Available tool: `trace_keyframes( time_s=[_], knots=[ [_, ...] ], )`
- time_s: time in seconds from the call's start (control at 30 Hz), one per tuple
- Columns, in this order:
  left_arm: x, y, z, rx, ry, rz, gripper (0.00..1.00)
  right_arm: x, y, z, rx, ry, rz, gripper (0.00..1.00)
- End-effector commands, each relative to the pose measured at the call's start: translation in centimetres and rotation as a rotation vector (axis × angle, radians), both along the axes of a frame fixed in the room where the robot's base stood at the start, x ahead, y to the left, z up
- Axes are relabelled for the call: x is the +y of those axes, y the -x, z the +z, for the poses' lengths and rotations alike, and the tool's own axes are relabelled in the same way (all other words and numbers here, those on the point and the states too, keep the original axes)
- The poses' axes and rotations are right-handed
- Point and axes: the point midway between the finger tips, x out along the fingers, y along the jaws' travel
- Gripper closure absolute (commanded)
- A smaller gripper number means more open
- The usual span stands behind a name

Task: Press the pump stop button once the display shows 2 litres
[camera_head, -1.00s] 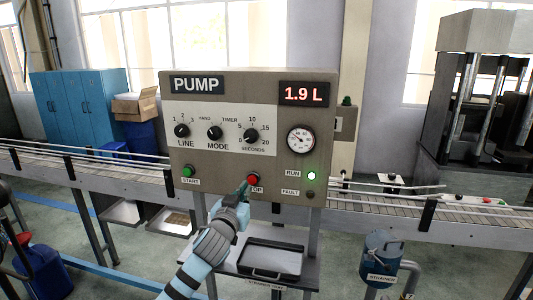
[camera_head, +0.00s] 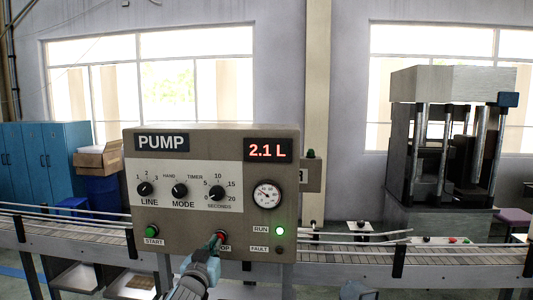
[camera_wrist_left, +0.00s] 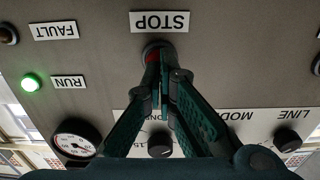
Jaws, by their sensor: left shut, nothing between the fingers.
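The beige pump panel (camera_head: 222,190) stands in front of me. Its display (camera_head: 268,150) reads 2.1 L in red. The red stop button (camera_head: 222,236) is on the lower part of the panel, partly hidden by my left gripper (camera_head: 214,243). In the left wrist view, upside down, the stop button (camera_wrist_left: 153,54) shows behind the shut, empty fingertips (camera_wrist_left: 163,68). The tips are at the button; I cannot tell whether they touch it or how far it is pressed. The green run lamp (camera_head: 280,231) is lit. My right gripper is not in view.
The green start button (camera_head: 152,232) is left of the stop button and the dark fault lamp (camera_head: 279,250) is at lower right. Selector knobs (camera_head: 180,190) and a gauge (camera_head: 267,194) sit above. A conveyor (camera_head: 350,257) runs behind the panel.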

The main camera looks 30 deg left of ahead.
Motion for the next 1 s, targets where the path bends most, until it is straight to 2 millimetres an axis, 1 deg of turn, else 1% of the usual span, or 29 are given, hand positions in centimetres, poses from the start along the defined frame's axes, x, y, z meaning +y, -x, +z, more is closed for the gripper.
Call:
trace_keyframes(
  time_s=[0.23,0.43,0.57,1.0],
  knots=[
    [0.4,-1.3,0.0,0.000,0.001,0.000,1.00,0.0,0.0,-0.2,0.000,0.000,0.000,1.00],
    [0.3,-1.0,0.0,0.000,-0.001,-0.001,1.00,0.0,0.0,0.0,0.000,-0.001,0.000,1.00],
    [-0.2,0.5,0.1,0.002,-0.003,-0.001,1.00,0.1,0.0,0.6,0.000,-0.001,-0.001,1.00],
    [-2.3,6.6,0.1,0.002,-0.003,-0.001,1.00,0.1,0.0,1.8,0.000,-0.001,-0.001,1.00]
  ],
)
